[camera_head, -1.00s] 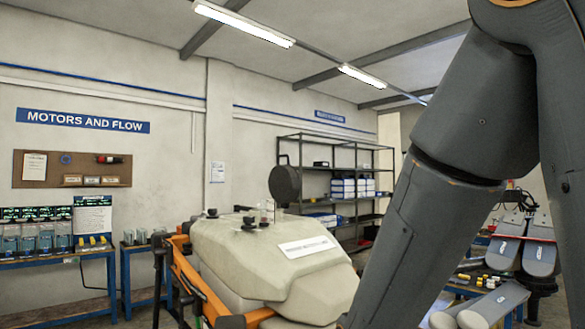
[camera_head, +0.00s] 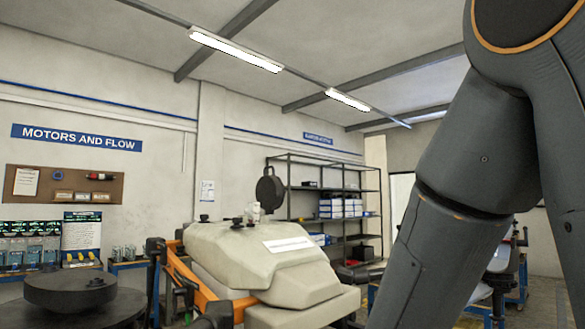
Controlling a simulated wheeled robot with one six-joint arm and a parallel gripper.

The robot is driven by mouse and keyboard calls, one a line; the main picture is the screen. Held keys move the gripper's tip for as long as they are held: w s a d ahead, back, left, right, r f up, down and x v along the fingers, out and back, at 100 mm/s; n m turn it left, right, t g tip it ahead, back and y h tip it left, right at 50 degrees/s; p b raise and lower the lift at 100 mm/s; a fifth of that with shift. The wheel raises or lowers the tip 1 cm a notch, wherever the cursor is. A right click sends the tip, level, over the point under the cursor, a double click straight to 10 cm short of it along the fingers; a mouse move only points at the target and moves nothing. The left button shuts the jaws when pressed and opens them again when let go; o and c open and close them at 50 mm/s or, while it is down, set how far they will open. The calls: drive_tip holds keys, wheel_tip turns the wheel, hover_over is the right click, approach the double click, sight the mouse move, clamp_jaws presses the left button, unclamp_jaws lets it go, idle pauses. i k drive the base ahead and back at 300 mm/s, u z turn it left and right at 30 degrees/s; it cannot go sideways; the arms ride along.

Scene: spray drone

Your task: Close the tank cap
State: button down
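The beige tank (camera_head: 255,252) sits in the lower middle of the head view, on an orange frame (camera_head: 200,290). A round black cap (camera_head: 270,190) stands upright at the tank's top rear edge, swung open. Its hinge is too small to make out. A small whitish part (camera_head: 254,211) shows just left of the cap, and the tank opening itself cannot be seen clearly. My grey arm fills the right side of the view, right of the tank. My gripper is outside the view.
A dark round drum-like object (camera_head: 70,310) with a raised disc stands at the lower left. A metal shelf (camera_head: 335,160) with boxes is behind the tank. A blue bench with devices runs along the left wall. My arm hides part of the right side.

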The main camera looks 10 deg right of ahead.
sight(269, 191)
drive_tip(key=z, duration=1.7)
drive_tip(key=i, duration=1.4)
drive_tip(key=u, duration=2.25)
